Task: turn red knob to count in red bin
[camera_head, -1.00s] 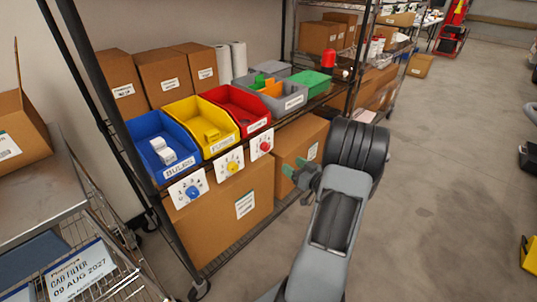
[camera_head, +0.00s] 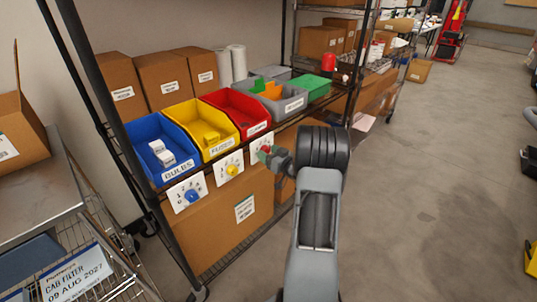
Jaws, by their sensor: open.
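The red bin (camera_head: 226,97) stands on the shelf between the yellow bin and a grey bin. Its contents are too small and dark to count. The red knob (camera_head: 267,148) on that card shows only in part.
To the left are a yellow bin (camera_head: 181,112) with a yellow knob (camera_head: 232,170) and a blue bin (camera_head: 139,130) with a blue knob (camera_head: 193,196). A cardboard box (camera_head: 222,222) sits below. A dark shelf post (camera_head: 98,82) stands at left.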

